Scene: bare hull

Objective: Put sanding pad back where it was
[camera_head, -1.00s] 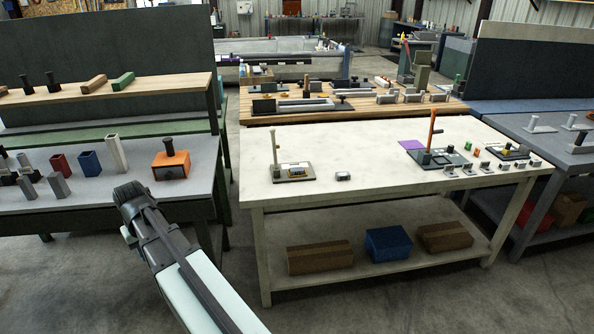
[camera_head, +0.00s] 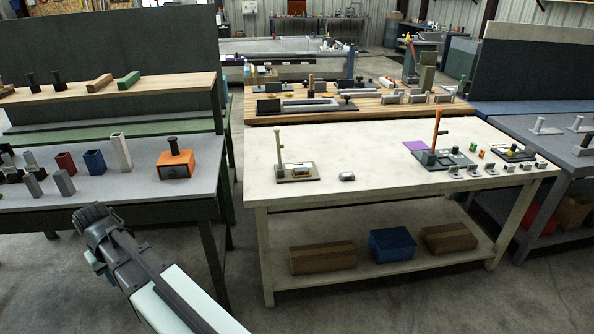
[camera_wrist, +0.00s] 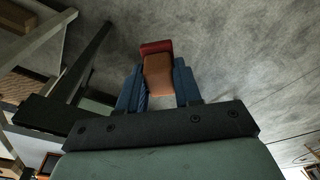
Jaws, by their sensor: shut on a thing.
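In the wrist view my gripper (camera_wrist: 159,68) is shut on an orange-brown block with a dark red end, which I take to be the sanding pad (camera_wrist: 157,76). The pad sits between the two blue fingers, with bare concrete floor behind it. In the head view my gripper (camera_head: 92,217) is at the lower left, in front of the grey bench (camera_head: 110,203). The pad cannot be made out there.
An orange box with a black knob (camera_head: 176,165) and several small upright blocks stand on the grey bench. A cream table (camera_head: 375,180) on the right carries several small fixtures, with bare top at its front left. A floor gap separates bench and table.

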